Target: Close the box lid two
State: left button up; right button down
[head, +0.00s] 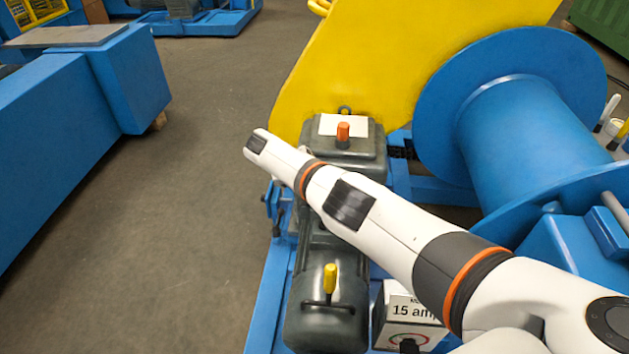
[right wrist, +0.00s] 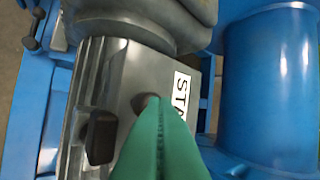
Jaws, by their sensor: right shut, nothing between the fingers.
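A grey metal box (right wrist: 122,75) with a white label starting "STA" fills the middle of the right wrist view. A dark knob (right wrist: 100,137) and a second dark round part sit on its face. I cannot tell which part is box lid two, or whether a lid stands open. My right gripper (right wrist: 162,108) has green fingers pressed together, empty, over the box face by the round part; I cannot tell if they touch it. In the head view my right arm crosses from lower right and hides part of the machine. My left gripper is out of view.
The head view shows a dark motor housing (head: 322,320) with a yellow lever (head: 330,278), an orange-red knob (head: 343,131) above, and a box marked "15 amp" (head: 408,303). A blue drum (head: 530,120) and yellow guard (head: 400,60) flank it.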

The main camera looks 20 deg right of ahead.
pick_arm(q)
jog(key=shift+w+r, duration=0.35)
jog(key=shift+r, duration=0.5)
pick_arm(e)
jog(key=shift+a+f, duration=0.1)
jog(key=shift+f, duration=0.1)
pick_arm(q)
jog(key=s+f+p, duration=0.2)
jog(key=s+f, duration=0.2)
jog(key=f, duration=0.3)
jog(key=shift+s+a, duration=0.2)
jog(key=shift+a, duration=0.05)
pick_arm(e)
jog(key=v, duration=1.2)
